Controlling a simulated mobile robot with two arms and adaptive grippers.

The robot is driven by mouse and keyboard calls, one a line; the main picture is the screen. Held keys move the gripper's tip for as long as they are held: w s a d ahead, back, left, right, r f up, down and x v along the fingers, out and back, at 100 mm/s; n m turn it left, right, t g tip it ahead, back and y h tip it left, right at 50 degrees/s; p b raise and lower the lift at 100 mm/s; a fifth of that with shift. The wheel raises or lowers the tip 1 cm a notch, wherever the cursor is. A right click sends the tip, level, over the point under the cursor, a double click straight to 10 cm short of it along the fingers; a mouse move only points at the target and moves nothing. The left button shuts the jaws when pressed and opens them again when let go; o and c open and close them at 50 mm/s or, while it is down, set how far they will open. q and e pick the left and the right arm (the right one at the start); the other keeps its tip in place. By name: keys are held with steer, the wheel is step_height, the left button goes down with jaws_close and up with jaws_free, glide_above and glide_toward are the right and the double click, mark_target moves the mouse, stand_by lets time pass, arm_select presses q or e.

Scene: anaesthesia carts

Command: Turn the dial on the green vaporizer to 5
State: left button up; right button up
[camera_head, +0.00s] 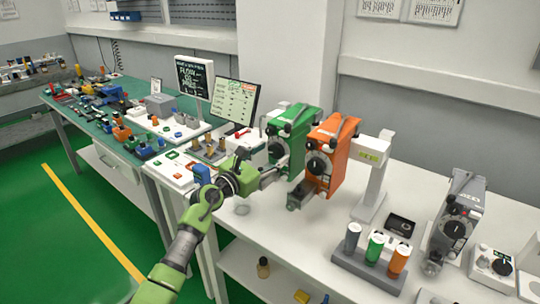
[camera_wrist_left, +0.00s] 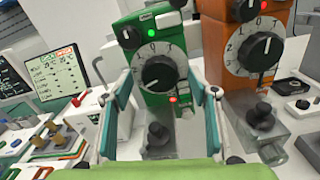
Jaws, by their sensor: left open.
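The green vaporizer (camera_head: 299,128) stands on the white bench, left of an orange vaporizer (camera_head: 334,150). In the left wrist view the green vaporizer (camera_wrist_left: 167,45) is straight ahead. Its black dial (camera_wrist_left: 158,73) sits on a white face with 0 near the top and 1 and 2 to the left; a 5 cannot be made out. My left gripper (camera_head: 271,176) is in front of the green vaporizer. In the left wrist view its fingers (camera_wrist_left: 160,88) are spread on either side of the dial, with nothing held. Contact with the dial cannot be told. My right gripper is not in view.
The orange vaporizer stands close on the right. A monitor (camera_head: 236,101) and a small white unit are on the left.

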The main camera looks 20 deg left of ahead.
arm_select(q)
steer(key=c, duration=1.1)
steer(key=n+p, duration=0.2)
steer(key=shift+r+n, duration=0.1)
steer(key=shift+n, duration=0.2)
steer(key=n+p, duration=0.2)
steer(key=shift+a+n, duration=0.1)
steer(key=shift+n, duration=0.2)
steer(key=n+p, duration=0.2)
steer(key=n, duration=0.2)
steer(key=shift+f+n+h+p, duration=0.15)
steer(key=shift+n+p, duration=0.05)
steer(key=shift+n, duration=0.65)
steer(key=shift+f+n+h+p, duration=0.1)
steer(key=shift+n+h+p, duration=0.05)
steer(key=shift+n, duration=0.7)
